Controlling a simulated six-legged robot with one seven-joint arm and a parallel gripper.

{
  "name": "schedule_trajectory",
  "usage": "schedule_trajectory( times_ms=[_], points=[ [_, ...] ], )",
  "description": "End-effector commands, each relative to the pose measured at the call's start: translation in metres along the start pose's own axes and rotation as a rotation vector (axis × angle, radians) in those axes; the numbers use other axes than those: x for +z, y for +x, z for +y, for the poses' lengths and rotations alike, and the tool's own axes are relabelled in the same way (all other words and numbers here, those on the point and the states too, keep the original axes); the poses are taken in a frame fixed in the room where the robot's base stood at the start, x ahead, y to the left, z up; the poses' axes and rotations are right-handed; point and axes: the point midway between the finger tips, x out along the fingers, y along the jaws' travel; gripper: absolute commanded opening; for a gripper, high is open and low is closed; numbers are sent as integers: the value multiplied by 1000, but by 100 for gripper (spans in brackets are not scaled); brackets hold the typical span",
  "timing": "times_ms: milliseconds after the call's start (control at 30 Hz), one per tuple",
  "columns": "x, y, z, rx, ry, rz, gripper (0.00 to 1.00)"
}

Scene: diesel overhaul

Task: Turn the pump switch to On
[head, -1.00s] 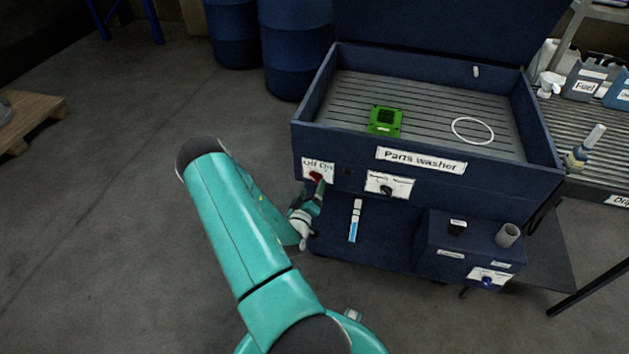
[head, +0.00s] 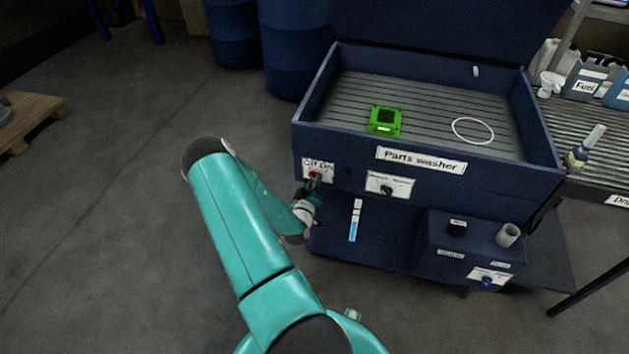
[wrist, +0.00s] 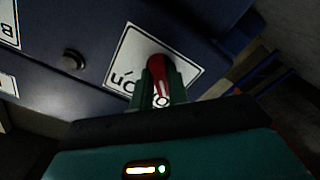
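The pump switch is a red knob (wrist: 158,66) on a white "Off On" label (wrist: 127,62), upside down and tilted in the wrist view. In the head view the label (head: 324,164) is at the left end of the parts washer's front (head: 440,185), and the red knob (head: 312,175) shows just below the lettering. My gripper (wrist: 160,84) has one green finger on each side of the knob, seemingly pressed against it. The fingers hide part of the knob and lettering, so its exact setting is unclear. My gripper (head: 314,183) reaches it from below.
A green part (head: 384,120) and a white ring (head: 472,131) lie in the washer basin. A lower box (head: 470,245) stands at right. Open floor (head: 110,230) is at left.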

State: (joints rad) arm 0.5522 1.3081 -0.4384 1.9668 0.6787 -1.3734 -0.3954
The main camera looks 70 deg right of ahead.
Motion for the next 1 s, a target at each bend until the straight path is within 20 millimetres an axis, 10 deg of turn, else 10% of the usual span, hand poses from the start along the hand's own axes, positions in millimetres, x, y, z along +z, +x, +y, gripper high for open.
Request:
schedule_trajectory(
  times_ms=[267,1000],
  points=[
    [0,0,0,1,39,0,8],
    [4,0,3,2,1084,-4,8]
  ],
)
